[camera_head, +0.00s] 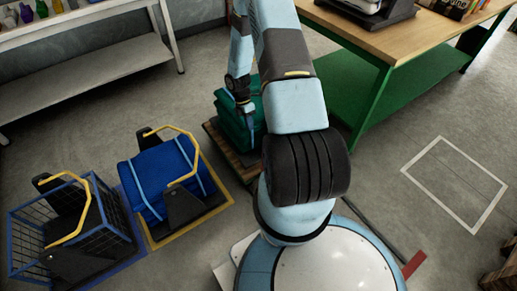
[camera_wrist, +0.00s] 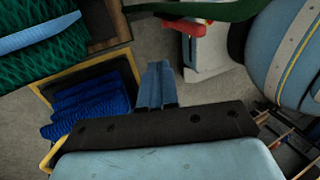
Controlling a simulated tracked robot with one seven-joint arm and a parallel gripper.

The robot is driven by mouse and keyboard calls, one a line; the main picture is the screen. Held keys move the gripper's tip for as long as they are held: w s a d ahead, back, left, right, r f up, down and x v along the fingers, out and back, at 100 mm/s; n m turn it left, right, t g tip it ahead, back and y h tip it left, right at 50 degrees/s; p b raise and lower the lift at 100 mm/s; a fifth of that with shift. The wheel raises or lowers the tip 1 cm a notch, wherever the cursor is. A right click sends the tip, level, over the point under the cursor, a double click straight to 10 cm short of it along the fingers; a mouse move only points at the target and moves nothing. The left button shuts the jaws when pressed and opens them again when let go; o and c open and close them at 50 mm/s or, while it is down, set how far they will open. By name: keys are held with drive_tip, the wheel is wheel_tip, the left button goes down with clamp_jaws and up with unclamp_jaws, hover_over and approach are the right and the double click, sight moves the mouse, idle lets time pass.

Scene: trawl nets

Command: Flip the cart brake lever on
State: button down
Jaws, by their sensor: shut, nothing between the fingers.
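I cannot make out a brake lever for certain in either view. Two low carts stand at the left in the head view. One is a blue wire-mesh cart (camera_head: 112,245) with black end brackets and a yellow bar. Beside it a blue folded net bundle (camera_head: 165,180) sits between black brackets (camera_head: 184,207) under another yellow bar (camera_head: 190,160). The blue bundle also shows in the wrist view (camera_wrist: 95,105). My gripper (camera_head: 249,142) points down, right of these carts, next to a green net stack. Its blue fingers (camera_wrist: 157,68) are together and empty.
The green net stack (camera_head: 228,122) rests on a wooden pallet (camera_head: 232,160). A wooden-topped bench with a green frame (camera_head: 372,88) stands at the back right. A grey shelf (camera_head: 85,72) is at the back left. Floor inside a white outline (camera_head: 455,185) is clear.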

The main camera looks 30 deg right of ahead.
drive_tip(key=s+f, duration=0.7)
drive_tip(key=f, duration=0.2)
drive_tip(key=shift+s+d, duration=0.15)
drive_tip(key=shift+s, duration=0.2)
drive_tip(key=shift+f, duration=0.1)
idle(0.3)
drive_tip(key=shift+s, duration=0.85)
